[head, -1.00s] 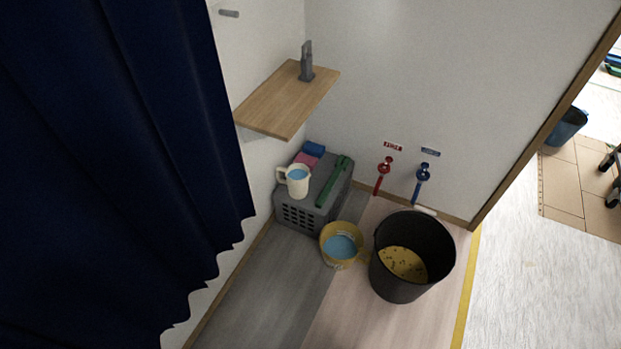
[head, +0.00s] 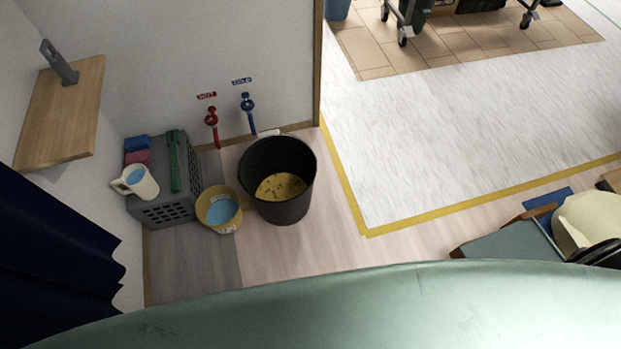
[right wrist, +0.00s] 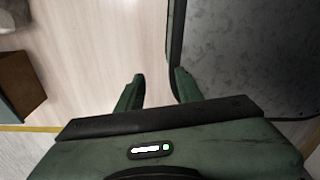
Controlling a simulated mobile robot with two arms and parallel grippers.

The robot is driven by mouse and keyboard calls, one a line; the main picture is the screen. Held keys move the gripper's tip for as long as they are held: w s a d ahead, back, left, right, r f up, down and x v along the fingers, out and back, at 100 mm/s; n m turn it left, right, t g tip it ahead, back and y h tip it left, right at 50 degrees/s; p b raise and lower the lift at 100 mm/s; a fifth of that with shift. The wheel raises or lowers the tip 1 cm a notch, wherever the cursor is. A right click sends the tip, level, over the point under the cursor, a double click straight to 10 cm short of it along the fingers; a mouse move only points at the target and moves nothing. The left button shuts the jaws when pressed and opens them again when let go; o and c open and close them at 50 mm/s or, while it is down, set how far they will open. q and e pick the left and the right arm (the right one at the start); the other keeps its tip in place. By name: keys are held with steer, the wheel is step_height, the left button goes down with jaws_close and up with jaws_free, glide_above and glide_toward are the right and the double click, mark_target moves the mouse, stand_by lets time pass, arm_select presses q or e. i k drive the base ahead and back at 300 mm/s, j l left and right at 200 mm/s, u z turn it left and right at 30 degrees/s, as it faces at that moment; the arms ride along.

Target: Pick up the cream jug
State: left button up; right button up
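The cream jug (head: 137,182) stands on the grey crate (head: 168,209) at the left of the head view. Its handle points left and blue shows inside it. My right gripper (right wrist: 156,82) shows in the right wrist view with its two green fingers apart and nothing between them. The jug is not in that view, and the right gripper is not in the head view. My left gripper is in neither view.
A yellow bucket (head: 219,211) and a black bucket (head: 278,207) stand right of the crate. A green object (head: 174,160) and blue and pink blocks (head: 136,157) lie on it. A wooden shelf (head: 62,115) juts out above. Pale floor (head: 320,240) is clear.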

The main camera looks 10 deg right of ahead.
mark_target(136, 177)
steer(key=u, duration=1.15)
